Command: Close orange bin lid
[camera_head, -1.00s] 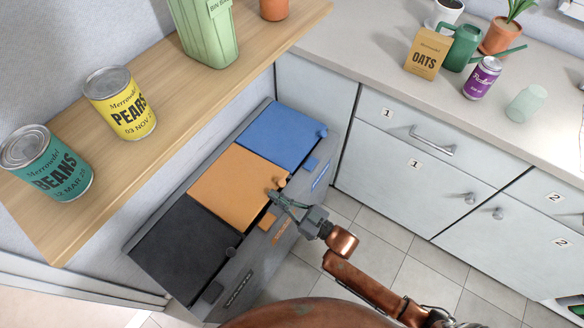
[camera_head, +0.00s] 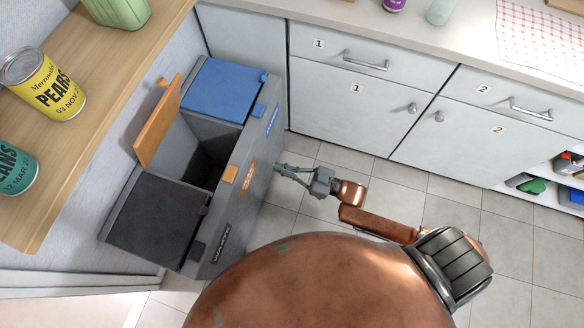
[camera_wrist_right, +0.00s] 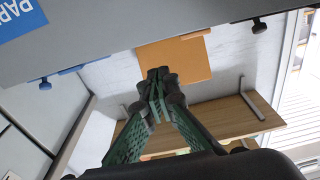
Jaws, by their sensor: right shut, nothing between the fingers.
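The orange bin lid (camera_head: 160,122) stands open, raised nearly upright at the back of the bin unit. The open middle compartment (camera_head: 205,150) below it shows dark inside. The orange lid also shows in the right wrist view (camera_wrist_right: 175,60), beyond the bin unit's grey face. My right gripper (camera_head: 279,168) is shut and empty, just to the right of the bin front, level with the open compartment. Its fingers meet in the right wrist view (camera_wrist_right: 158,75). My left gripper is not in view.
The blue lid (camera_head: 222,90) and black lid (camera_head: 157,215) are closed on either side. A wooden shelf (camera_head: 110,100) with a yellow pears can (camera_head: 45,85) runs along the left wall above the bins. Cabinets (camera_head: 370,95) stand behind; tiled floor to the right is clear.

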